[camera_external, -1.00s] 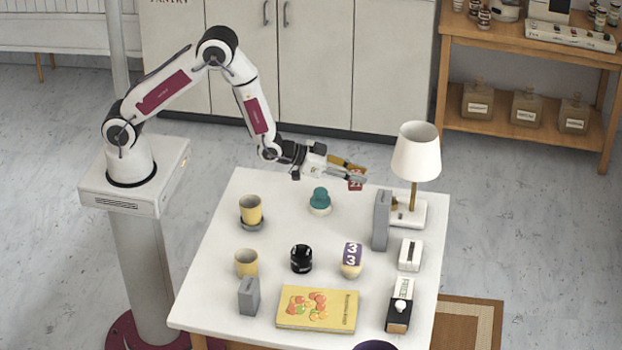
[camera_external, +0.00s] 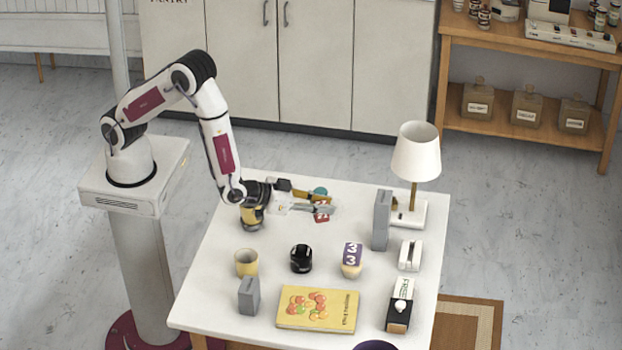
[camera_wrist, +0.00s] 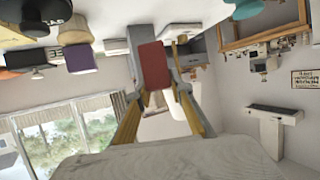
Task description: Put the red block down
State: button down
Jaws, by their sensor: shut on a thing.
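My gripper (camera_external: 322,204) reaches out level over the back part of the white table (camera_external: 285,262). It is shut on the red block (camera_external: 321,217), which sits at the fingertips with white marking on its face. In the wrist view the red block (camera_wrist: 154,65) is between the two finger ends, and that picture looks turned upside down. The block is low over the table; I cannot tell whether it touches the top. A teal object (camera_external: 321,190) is partly hidden behind my gripper.
A yellow cup (camera_external: 250,224) is mostly hidden by my wrist. Another yellow cup (camera_external: 246,262), a black item (camera_external: 301,258) and a purple-topped cup (camera_external: 351,258) stand in front. A grey box (camera_external: 381,220) and a lamp (camera_external: 416,155) stand to the right.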

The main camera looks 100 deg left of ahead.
jog(key=s+d+n+g+y, duration=0.1)
jog(key=s+d, duration=0.3)
jog(key=s, duration=0.8)
jog(key=s+d+n+g+y, duration=0.1)
jog(key=s+d, duration=0.3)
jog(key=s, duration=0.9)
jog(key=shift+s+d+r+n+g+y, duration=0.15)
jog(key=shift+s+r+n+g+y, duration=0.25)
jog(key=shift+n+y, duration=0.45)
jog(key=shift+w, duration=0.2)
jog(key=shift+f, duration=2.9)
jog(key=shift+f, duration=0.15)
jog(key=shift+f, duration=1.95)
